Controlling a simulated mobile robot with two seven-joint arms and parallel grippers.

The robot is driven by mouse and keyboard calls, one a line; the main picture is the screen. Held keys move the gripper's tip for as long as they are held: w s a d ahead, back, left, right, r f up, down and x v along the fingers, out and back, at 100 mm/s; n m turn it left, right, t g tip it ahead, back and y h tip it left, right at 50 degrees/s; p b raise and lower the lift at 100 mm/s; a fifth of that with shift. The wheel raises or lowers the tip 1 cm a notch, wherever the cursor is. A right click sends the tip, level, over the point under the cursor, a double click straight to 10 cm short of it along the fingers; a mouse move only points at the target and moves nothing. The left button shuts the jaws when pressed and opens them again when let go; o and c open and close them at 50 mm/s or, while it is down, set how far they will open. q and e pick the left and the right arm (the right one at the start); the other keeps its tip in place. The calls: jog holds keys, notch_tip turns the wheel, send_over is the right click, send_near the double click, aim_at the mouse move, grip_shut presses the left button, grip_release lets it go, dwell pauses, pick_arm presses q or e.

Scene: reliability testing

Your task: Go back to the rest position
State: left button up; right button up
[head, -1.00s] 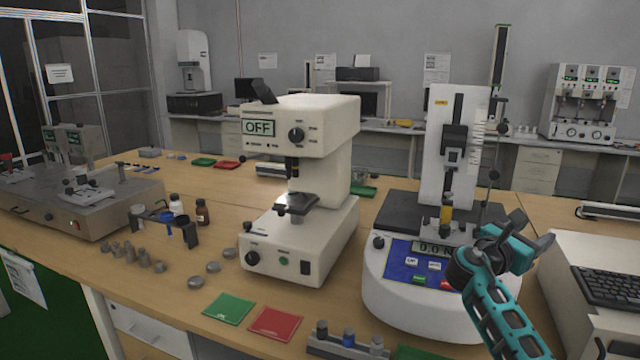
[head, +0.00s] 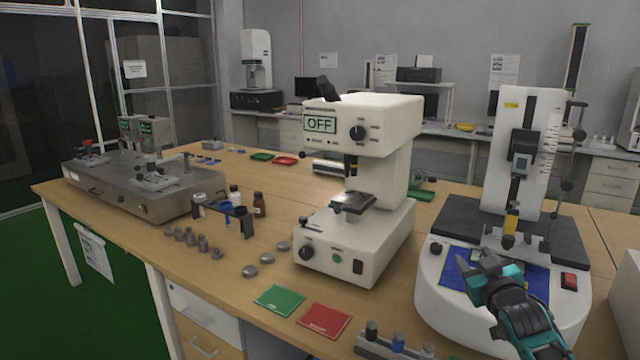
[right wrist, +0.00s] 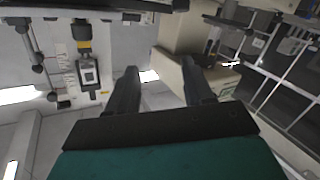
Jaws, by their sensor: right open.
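My right gripper (head: 475,262) is in front of the white testing machine (head: 440,300) at the right of the head view, over its blue control panel. It is open and holds nothing. In the right wrist view its two dark fingers (right wrist: 160,88) stand apart with an empty gap between them. Part of the panel and its display is hidden behind the gripper. My left gripper is not in view.
A cream microscope-like tester (head: 375,150) reading OFF stands left of the gripper. Green (head: 280,300) and red (head: 325,320) pads lie at the table's front edge. Several small grey weights (head: 250,271) and bottles stand further left. A grey device (head: 140,190) sits at the far left.

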jog(key=s+a+f+g+y+b, duration=0.1)
jog(key=s+a+f, duration=0.2)
jog(key=s+f, duration=0.3)
jog(key=s+a+f+g, duration=0.1)
jog(key=s+a+f, duration=0.2)
jog(key=f, duration=0.4)
jog(key=s+a+f+g+b, duration=0.1)
jog(key=s+a+f, duration=0.2)
jog(key=s+f, duration=0.2)
jog(key=s+a+f+g+y+b, duration=0.1)
jog(key=s+f, duration=0.4)
jog(key=s, duration=0.7)
jog(key=s+a+f+g+b, duration=0.1)
jog(key=s+a+f, duration=0.3)
jog(key=s, duration=0.4)
jog(key=shift+s+a+f+m+g+y, duration=0.3)
jog(key=shift+s+f+g+y, duration=0.1)
jog(key=shift+f+g, duration=0.2)
jog(key=shift+c, duration=0.2)
